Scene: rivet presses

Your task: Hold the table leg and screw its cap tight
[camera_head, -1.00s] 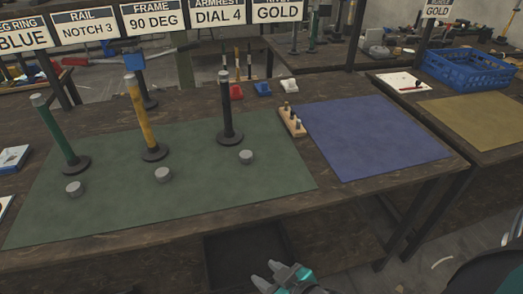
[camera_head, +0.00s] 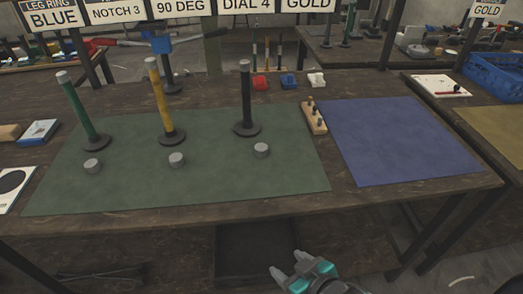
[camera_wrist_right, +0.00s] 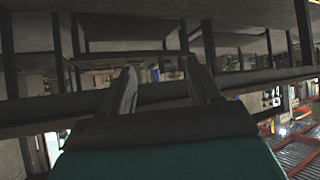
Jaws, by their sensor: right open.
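Three table legs stand upright on round black bases on the green mat (camera_head: 215,190): a green leg (camera_head: 83,110), a yellow leg (camera_head: 160,97) and a black leg (camera_head: 245,97). A grey round cap lies on the mat in front of each: the left cap (camera_head: 92,166), the middle cap (camera_head: 176,160) and the right cap (camera_head: 261,150). My right gripper (camera_head: 287,272) is open and empty, in front of the table's front edge and apart from everything. Its two spread fingers also show in the right wrist view (camera_wrist_right: 163,92). My left gripper is out of view.
A wooden block with pegs (camera_head: 314,118) stands between the green mat and the empty blue mat (camera_head: 395,140). Small red (camera_head: 260,82), blue and white parts sit behind. Signs stand along the back, one reading BLUE (camera_head: 52,17). A blue crate (camera_head: 498,75) is on the right-hand table.

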